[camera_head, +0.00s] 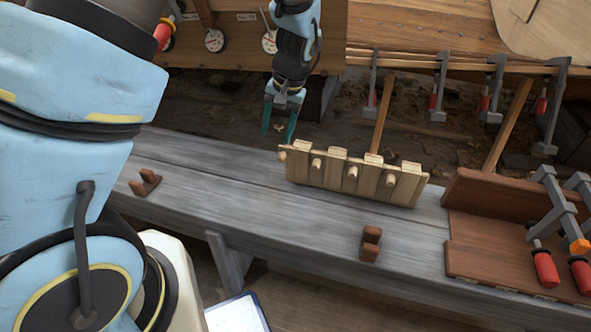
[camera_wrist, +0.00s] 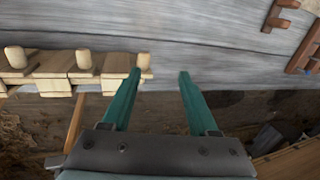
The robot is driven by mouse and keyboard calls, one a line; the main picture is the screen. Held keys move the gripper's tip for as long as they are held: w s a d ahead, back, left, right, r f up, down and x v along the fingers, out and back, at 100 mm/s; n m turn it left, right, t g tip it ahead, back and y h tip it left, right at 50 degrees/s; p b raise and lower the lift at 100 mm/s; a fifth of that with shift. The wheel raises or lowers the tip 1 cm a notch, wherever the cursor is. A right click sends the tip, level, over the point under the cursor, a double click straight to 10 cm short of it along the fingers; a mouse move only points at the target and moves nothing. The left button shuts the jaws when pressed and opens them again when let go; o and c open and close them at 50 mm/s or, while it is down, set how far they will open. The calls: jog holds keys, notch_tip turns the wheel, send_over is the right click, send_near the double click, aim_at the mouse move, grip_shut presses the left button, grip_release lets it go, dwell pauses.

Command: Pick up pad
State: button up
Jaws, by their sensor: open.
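I cannot tell for sure which piece is the pad. Pale wooden blocks (camera_head: 336,153) sit along the top of a slatted rack with round pegs (camera_head: 355,180), standing on a grey plank bench; the rack also shows at the left of the wrist view (camera_wrist: 62,68). Two small brown notched blocks lie on the bench, one at left (camera_head: 145,183) and one at front (camera_head: 370,243). My gripper (camera_head: 278,128), with green fingers, is open and empty, left of the rack. In the wrist view my gripper (camera_wrist: 160,74) has its left finger overlapping the rack's end; contact cannot be told.
The grey bench (camera_head: 215,185) is clear between the left block and the rack. A brown wooden tray (camera_head: 480,255) with red-handled clamps (camera_head: 545,268) stands at right. More clamps (camera_head: 437,90) hang from the hull edge behind. A leaning stick (camera_head: 381,115) rises behind the rack.

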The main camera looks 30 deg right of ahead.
aim_at(282, 154)
jog(key=shift+m, duration=0.3)
jog(key=f, duration=0.2)
jog(key=d+f, duration=0.1)
jog(key=f, duration=0.3)
jog(key=shift+s+d+f+b, duration=0.1)
jog(key=shift+d+f+b, duration=0.15)
jog(key=shift+f+b, duration=0.1)
jog(key=shift+x, duration=2.85)
jog(key=shift+s, duration=0.1)
jog(key=shift+c, duration=0.3)
jog(key=shift+a, duration=0.1)
grip_shut()
